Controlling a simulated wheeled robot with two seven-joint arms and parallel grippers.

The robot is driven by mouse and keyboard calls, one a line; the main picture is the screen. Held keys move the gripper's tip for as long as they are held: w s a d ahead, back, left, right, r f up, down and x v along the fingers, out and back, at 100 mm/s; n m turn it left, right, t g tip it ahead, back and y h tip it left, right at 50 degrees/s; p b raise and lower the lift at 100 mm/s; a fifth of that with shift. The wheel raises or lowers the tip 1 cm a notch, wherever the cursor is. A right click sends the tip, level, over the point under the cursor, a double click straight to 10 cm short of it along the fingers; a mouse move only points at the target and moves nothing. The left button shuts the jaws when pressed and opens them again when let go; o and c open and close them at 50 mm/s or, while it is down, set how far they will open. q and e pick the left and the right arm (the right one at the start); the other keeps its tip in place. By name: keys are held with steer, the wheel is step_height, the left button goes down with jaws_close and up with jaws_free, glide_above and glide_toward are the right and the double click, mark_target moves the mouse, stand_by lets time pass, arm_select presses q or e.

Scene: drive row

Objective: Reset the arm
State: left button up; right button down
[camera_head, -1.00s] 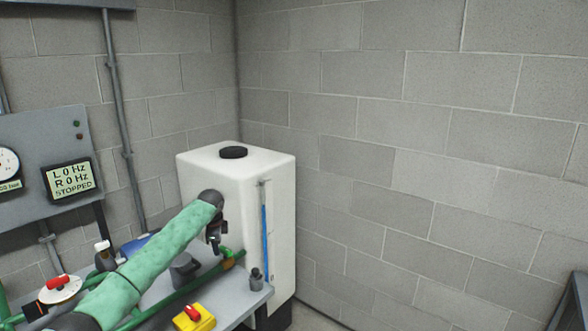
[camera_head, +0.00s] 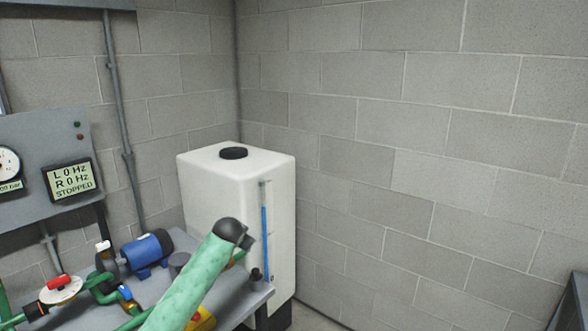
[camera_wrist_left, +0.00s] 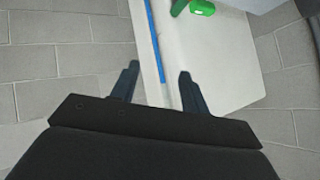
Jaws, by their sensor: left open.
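My left arm (camera_head: 185,290), in a green sleeve, rises from the bottom edge of the head view. Its dark wrist (camera_head: 230,231) is in front of the white tank's lower part, and the gripper itself is mostly hidden behind it. In the left wrist view the two dark fingers of my left gripper (camera_wrist_left: 157,78) stand apart with nothing between them. Beyond them are the white tank (camera_wrist_left: 225,60) and its blue level strip (camera_wrist_left: 156,40). My right gripper is not in view.
A grey bench holds a blue motor (camera_head: 146,250), green pipes, a red-handled valve (camera_head: 59,284) and a yellow box (camera_head: 203,320) partly behind my arm. The white tank (camera_head: 237,176) stands in the corner. A panel display (camera_head: 72,180) reads STOPPED. Open space lies right of the tank.

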arm_select(q)
steer(key=s+f+n+g, duration=0.3)
steer(key=s+f+g, duration=0.1)
steer(key=s+f, duration=2.95)
steer(key=s+f+g, duration=0.1)
steer(key=s+f, duration=0.5)
steer(key=s, duration=0.4)
steer(key=s+f+g, duration=0.2)
steer(key=s+f, duration=0.4)
steer(key=s, duration=0.5)
steer(key=s+d+f+n+g, duration=0.1)
steer(key=s+f, duration=0.5)
steer(key=s, duration=0.5)
steer(key=shift+g, duration=0.3)
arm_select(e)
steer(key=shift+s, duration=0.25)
arm_select(q)
steer(key=shift+f, duration=0.1)
